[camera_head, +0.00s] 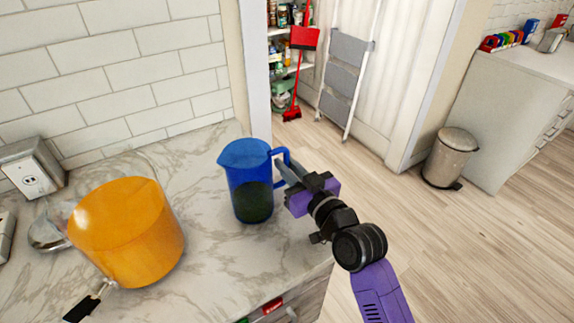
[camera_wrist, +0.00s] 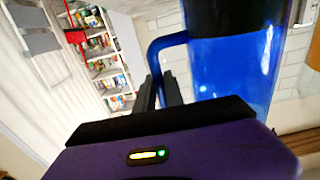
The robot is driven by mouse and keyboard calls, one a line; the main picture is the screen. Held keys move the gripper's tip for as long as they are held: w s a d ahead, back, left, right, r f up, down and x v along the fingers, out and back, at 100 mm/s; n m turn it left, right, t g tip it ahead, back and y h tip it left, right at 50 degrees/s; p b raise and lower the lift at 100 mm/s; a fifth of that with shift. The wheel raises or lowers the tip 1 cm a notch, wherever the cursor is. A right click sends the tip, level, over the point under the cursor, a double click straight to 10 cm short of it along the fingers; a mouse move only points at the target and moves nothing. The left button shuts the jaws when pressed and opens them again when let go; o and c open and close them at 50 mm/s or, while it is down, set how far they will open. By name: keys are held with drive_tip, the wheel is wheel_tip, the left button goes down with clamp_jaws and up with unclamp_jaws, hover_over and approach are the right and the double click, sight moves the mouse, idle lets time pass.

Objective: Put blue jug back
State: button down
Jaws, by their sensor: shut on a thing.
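The blue jug (camera_head: 249,183) is a clear blue pitcher with a dark lower part. It looks upright at the right end of the marble counter in the head view; I cannot tell whether its base touches the counter. My gripper (camera_head: 287,172) reaches in from the right and is shut on the jug's handle. In the wrist view the jug (camera_wrist: 232,62) fills the upper right, and its handle (camera_wrist: 158,50) runs down to the fingers of my gripper (camera_wrist: 160,92).
An orange pot (camera_head: 128,232) stands on the marble counter (camera_head: 205,250) at the left, with a ladle (camera_head: 47,234) beside it. A wall socket box (camera_head: 33,168) is behind. A stepladder (camera_head: 344,78), red broom (camera_head: 297,75) and bin (camera_head: 451,158) stand beyond.

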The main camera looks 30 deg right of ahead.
drive_tip(key=c, duration=1.9)
unclamp_jaws()
drive_tip(key=shift+f, duration=0.15)
drive_tip(key=o, duration=0.5)
drive_tip(key=shift+c, duration=0.2)
drive_tip(key=shift+r, duration=0.25)
drive_tip(key=s+b, duration=0.1)
drive_tip(key=s, duration=1.1)
drive_tip(key=shift+b, duration=0.3)
drive_tip(key=shift+f, duration=0.1)
